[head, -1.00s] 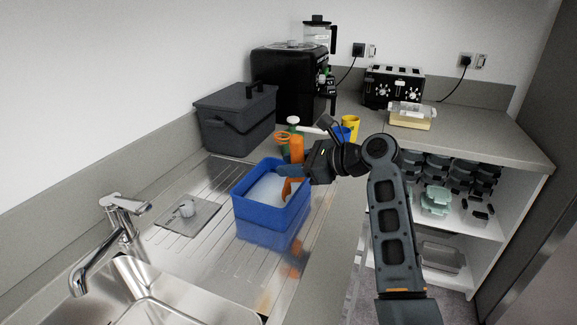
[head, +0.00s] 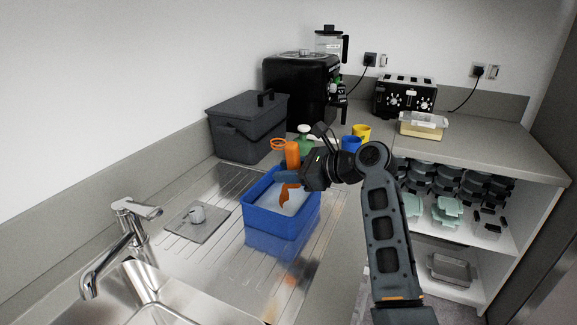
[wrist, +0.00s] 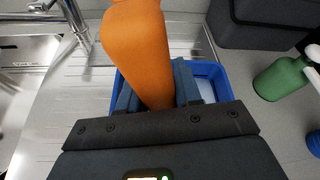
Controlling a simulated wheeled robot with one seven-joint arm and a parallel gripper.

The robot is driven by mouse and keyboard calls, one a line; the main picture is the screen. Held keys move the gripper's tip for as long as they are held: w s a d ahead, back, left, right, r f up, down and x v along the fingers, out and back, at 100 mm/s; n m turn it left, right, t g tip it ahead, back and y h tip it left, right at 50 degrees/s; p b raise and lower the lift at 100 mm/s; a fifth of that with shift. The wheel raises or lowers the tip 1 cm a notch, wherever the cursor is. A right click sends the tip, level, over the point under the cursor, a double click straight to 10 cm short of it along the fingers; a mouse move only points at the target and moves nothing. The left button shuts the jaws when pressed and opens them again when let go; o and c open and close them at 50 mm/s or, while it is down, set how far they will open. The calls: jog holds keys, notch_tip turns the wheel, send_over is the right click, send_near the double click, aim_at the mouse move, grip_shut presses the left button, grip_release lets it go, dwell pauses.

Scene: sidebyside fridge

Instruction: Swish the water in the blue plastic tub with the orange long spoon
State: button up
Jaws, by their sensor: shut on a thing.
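The blue plastic tub (head: 272,222) stands on the ribbed metal drainboard, with pale water (head: 290,203) in it. My gripper (head: 291,178) is above the tub and shut on the orange long spoon (head: 292,155). The spoon is roughly upright, its handle above the jaws and its lower end down inside the tub. In the wrist view the orange handle (wrist: 136,45) rises between the two fingers and hides much of the tub (wrist: 205,72). I cannot tell how deep the spoon's tip is.
A dark grey lidded bin (head: 247,127) stands behind the tub, with a green bottle (head: 304,144) to the right of it. Blue (head: 350,143) and yellow (head: 361,133) cups are near my wrist. The sink and tap (head: 125,240) are front left. The drainboard left of the tub holds a small mat (head: 197,222).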

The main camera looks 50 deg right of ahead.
aim_at(287, 140)
jog(key=shift+a+r+p, duration=0.1)
jog(key=shift+r+p, duration=1.35)
jog(key=shift+r, duration=0.05)
jog(key=shift+s+a+r, duration=0.1)
jog(key=shift+a+r, duration=0.05)
jog(key=shift+r, duration=1.15)
jog(key=shift+a+r, duration=0.1)
jog(key=shift+r, duration=1.15)
